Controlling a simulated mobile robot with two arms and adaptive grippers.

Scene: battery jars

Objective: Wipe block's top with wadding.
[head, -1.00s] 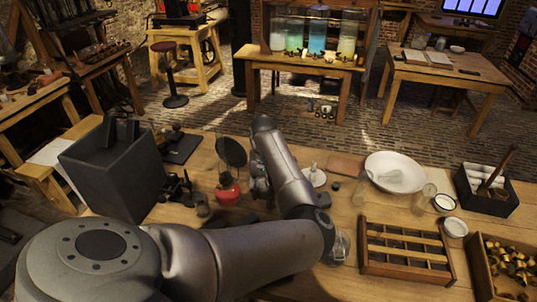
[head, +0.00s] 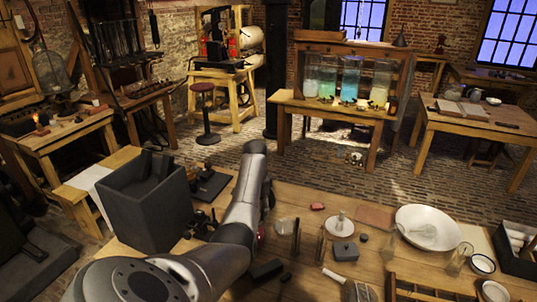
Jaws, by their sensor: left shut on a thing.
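My left arm reaches up from the bottom left over the bench. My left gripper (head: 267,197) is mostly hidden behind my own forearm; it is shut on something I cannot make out. No wadding can be clearly identified. A small dark grey block (head: 345,251) sits on the bench right of my arm, its top facing up and bare. My gripper is left of this block and apart from it. My right gripper is not in view.
A large dark grey box (head: 150,207) stands left of my arm. Right of the block are a white bowl (head: 428,228), glass jars and a divided wooden tray (head: 425,283). A white-based stand (head: 340,227) and a small red piece (head: 317,206) lie behind it.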

